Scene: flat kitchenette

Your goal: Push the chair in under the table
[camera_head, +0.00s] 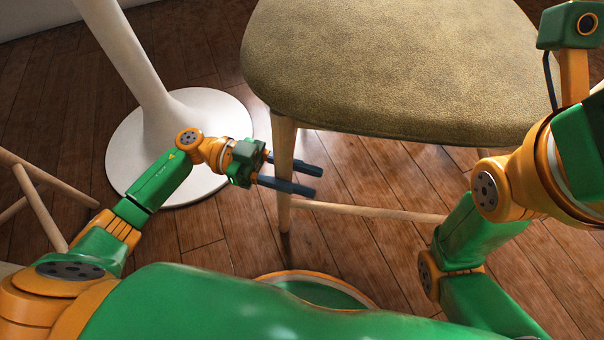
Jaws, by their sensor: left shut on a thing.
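The chair has a broad olive-brown padded seat (390,65) that fills the upper middle of the head view. Its pale wooden near left leg (284,215) stands on the floor, and a wooden rail (375,213) runs right from it. My left gripper (317,181) is shut on this leg below the seat, one dark finger on each side. The table shows only as a white column (125,50) on a round white base (130,160), left of the chair. The tabletop is out of view. My right arm shows at the right, but its fingers are not in view.
Pale wooden legs (40,205) of another piece of furniture stand at the left edge. The brown plank floor (225,225) is bare between the table base and the held chair leg. A pale wall edge shows at the top left.

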